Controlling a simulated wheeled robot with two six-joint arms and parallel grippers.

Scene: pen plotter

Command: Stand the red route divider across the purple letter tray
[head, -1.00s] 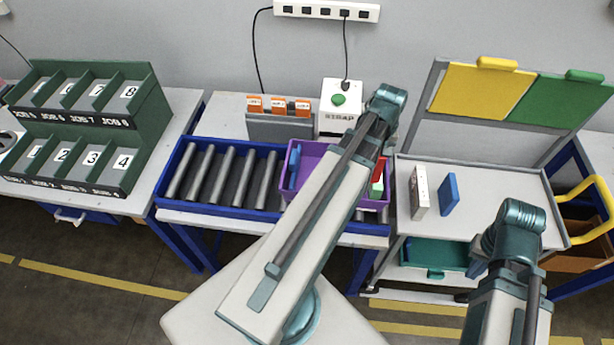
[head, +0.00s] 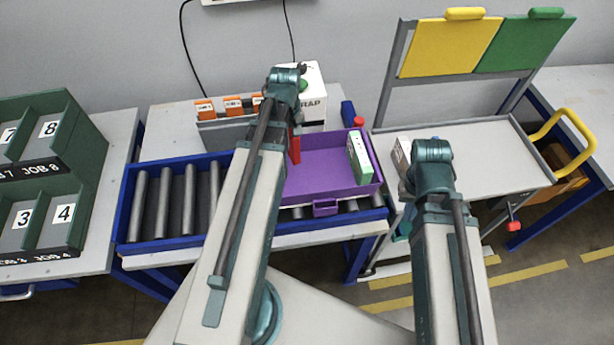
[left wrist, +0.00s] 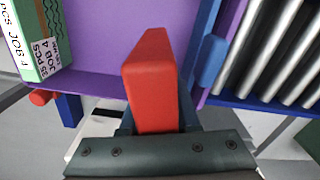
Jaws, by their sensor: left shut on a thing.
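The purple letter tray (head: 325,180) sits on the roller conveyor, its left part hidden behind my left arm. My left gripper (left wrist: 158,122) is shut on the red route divider (left wrist: 150,75). The divider also shows in the head view (head: 295,148) as a narrow red strip, upright beside my arm, over the tray's left part. I cannot tell whether it touches the tray floor. A green-and-white box (head: 360,158) stands at the tray's right end. A blue piece (left wrist: 212,58) shows by the tray's other end in the left wrist view. My right gripper (head: 432,155) is over the cart; its fingers are hidden.
The conveyor (head: 165,205) has bare rollers left of the tray. Orange-tabbed holders (head: 232,108) and a white strap box (head: 313,95) stand behind it. A white box (head: 402,152) stands on the cart (head: 470,145), partly behind my right arm; the cart's right top is clear.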

